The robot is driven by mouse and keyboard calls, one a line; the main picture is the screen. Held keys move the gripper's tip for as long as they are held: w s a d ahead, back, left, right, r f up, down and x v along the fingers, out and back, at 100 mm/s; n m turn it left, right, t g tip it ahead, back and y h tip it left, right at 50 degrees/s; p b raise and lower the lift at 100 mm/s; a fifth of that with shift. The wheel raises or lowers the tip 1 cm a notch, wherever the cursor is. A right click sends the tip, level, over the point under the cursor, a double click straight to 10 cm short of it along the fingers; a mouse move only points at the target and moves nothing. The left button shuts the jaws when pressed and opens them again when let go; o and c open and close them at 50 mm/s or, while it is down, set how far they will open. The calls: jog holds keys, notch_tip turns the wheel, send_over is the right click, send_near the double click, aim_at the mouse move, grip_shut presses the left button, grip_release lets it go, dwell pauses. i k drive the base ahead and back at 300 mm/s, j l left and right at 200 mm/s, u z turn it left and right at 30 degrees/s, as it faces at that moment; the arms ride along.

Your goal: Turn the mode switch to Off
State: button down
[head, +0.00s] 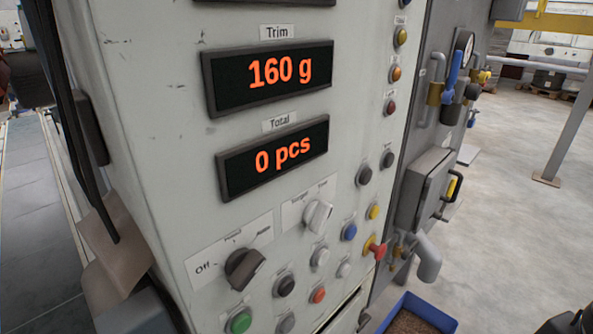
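The mode switch (243,268) is a black rotary knob low on the pale grey control panel (160,130) in the head view. A label plate (229,246) above it reads "Off" at the left, with small words at the middle and right that are hard to read, the right one perhaps "Auto". The knob's grip lies at a slant, and I cannot tell for sure which label it points to. My gripper is not in view, and nothing is seen touching the switch.
A white rotary knob (317,215) sits up and right of the switch. Several push buttons surround them, with a green one (240,321) below and a red knob (376,249) at the right. Displays read "160 g" (268,76) and "0 pcs" (274,157). A blue bin (440,316) stands at lower right.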

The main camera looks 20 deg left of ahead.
aim_at(243, 264)
jog(key=k+u, duration=0.1)
jog(key=u, duration=0.35)
jog(key=k+u, duration=0.1)
jog(key=u, duration=0.35)
jog(key=k+u, duration=0.1)
jog(key=u, duration=0.35)
jog(key=k+l+z, duration=0.1)
jog(key=k+l, duration=0.2)
jog(key=l, duration=0.15)
jog(key=k+l, duration=0.3)
jog(key=l, duration=0.2)
jog(key=j+z, duration=0.05)
